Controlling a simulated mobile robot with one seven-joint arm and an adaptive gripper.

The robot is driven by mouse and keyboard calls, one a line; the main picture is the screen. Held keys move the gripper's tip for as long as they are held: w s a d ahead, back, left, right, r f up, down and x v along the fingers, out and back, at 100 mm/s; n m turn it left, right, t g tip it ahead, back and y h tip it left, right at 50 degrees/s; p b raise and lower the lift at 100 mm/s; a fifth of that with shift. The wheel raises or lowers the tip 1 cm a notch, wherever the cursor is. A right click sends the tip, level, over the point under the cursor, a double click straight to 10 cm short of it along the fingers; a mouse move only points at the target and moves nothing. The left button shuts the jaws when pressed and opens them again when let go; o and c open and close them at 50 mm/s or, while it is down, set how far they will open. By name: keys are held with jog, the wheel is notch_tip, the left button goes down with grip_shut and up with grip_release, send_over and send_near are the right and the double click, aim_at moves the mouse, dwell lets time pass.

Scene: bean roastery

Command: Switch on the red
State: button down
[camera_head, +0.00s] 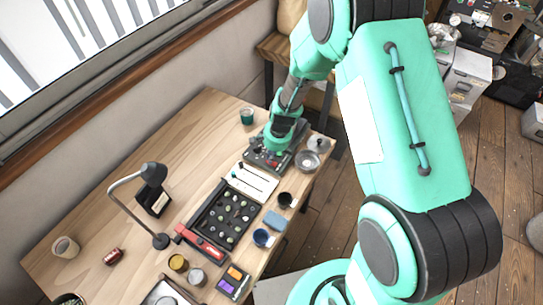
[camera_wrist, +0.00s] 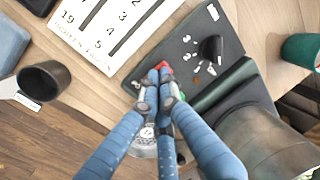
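A dark control panel (camera_wrist: 190,50) lies on the table beneath my gripper, with a black knob (camera_wrist: 210,48) and several small white marks. A small red part (camera_wrist: 167,68) shows on it right at my fingertips, mostly hidden by them; I cannot tell whether they touch it. My gripper (camera_wrist: 160,76) has its blue fingers drawn together, with nothing visible held between them. In the head view the panel (camera_head: 256,158) sits at the table's right end with my gripper (camera_head: 272,150) over it.
A white numbered card (camera_wrist: 110,28) lies beside the panel. A dark cup (camera_wrist: 45,80) and a green cup (camera_wrist: 301,50) stand nearby. The head view shows a black tray (camera_head: 203,228), a red-handled tool (camera_head: 203,243) and a desk lamp (camera_head: 153,174) further left.

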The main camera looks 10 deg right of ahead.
dwell(0.3)
jog(key=shift+w+a+f, duration=0.25)
jog(key=shift+f, duration=0.1)
jog(key=shift+s+d, duration=0.1)
jog(key=shift+s+d, duration=0.5)
jog(key=shift+s, duration=0.05)
jog(key=shift+r, duration=0.2)
dwell(0.3)
jog(key=shift+s+d+r+p, duration=0.1)
jog(key=shift+r+p, duration=0.75)
notch_tip(320, 180, up, 12)
jog(key=s+d+p, duration=0.1)
jog(key=p, duration=0.2)
jog(key=shift+s+d+f, duration=0.15)
jog(key=shift+s+d, duration=0.1)
